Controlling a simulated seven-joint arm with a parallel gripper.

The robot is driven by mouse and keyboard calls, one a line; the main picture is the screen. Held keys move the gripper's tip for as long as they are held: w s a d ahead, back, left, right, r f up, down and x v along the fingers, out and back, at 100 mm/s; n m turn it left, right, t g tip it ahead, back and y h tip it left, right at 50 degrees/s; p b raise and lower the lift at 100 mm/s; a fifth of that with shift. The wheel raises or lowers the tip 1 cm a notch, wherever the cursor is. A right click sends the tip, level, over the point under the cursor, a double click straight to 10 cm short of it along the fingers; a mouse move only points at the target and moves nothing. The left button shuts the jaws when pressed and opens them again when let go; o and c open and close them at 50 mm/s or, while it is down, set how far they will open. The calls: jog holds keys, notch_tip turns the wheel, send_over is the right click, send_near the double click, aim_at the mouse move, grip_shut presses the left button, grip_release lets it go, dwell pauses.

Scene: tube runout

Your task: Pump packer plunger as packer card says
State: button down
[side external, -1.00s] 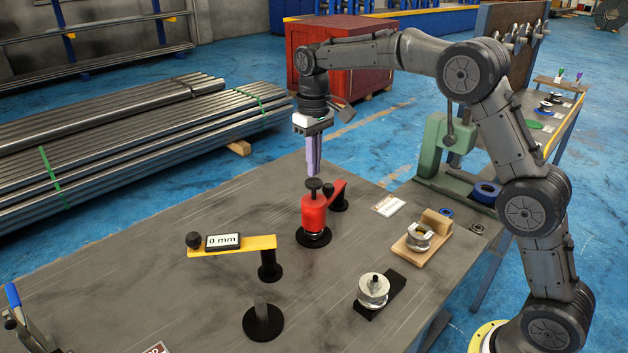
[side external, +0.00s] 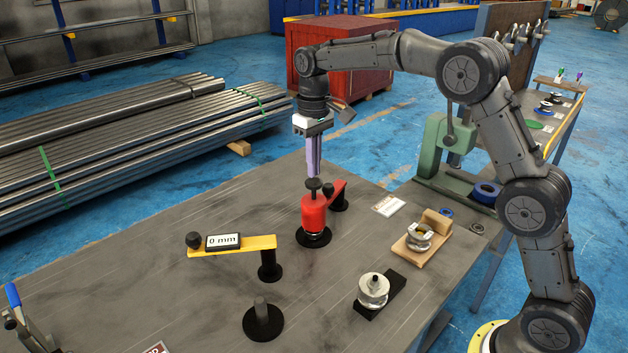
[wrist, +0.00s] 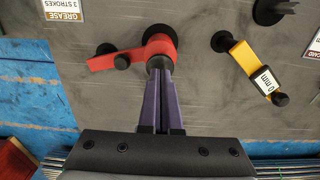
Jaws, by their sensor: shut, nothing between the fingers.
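The red packer (side external: 314,214) stands upright on a black round base on the grey bench, with a black plunger knob (side external: 314,184) on top. A red arm links it to a black post behind. My gripper (side external: 313,175) points straight down with its purple fingers shut and empty, the tips at or just above the knob; I cannot tell if they touch. In the wrist view the fingers (wrist: 160,75) reach to the dark knob, which they partly cover, beside the red body (wrist: 165,43). The packer card (wrist: 62,10) reads "GREASE 3 STROKES"; it lies on the bench (side external: 388,206).
A yellow arm (side external: 250,246) with a "0 mm" display stands left of the packer. A black base with a short post (side external: 262,321) is in front. A wheel on a black block (side external: 373,290) and one on a wooden stand (side external: 419,236) lie to the right.

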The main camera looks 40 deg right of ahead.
aim_at(314, 181)
jog(key=shift+f, duration=1.8)
jog(key=shift+r, duration=0.1)
jog(key=shift+r, duration=1.75)
jog(key=shift+f, duration=1.85)
jog(key=shift+r, duration=1.85)
